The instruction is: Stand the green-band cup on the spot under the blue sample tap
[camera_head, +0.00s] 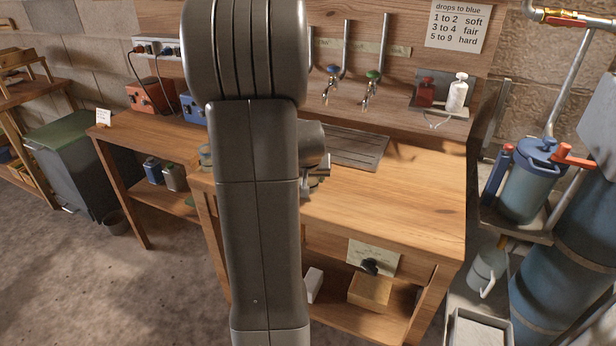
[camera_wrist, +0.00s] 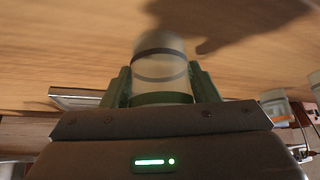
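In the wrist view, a pale, translucent cup (camera_wrist: 160,68) with a green band low in the picture sits between the two fingers of my gripper (camera_wrist: 161,82). The fingers press against both its sides. In the head view, my gripper (camera_head: 316,181) shows only in part beside my arm, over the wooden bench; the held cup is mostly hidden there. The blue sample tap (camera_head: 332,71) is on the back board, above a dark slatted drip tray (camera_head: 352,148). The spot under the tap cannot be made out behind my arm.
A green-knobbed tap (camera_head: 373,75) is right of the blue one. A shelf with a red and a white bottle (camera_head: 457,96) is farther right. Another cup (camera_head: 206,156) stands left of my arm. The bench's right part (camera_head: 410,200) is clear.

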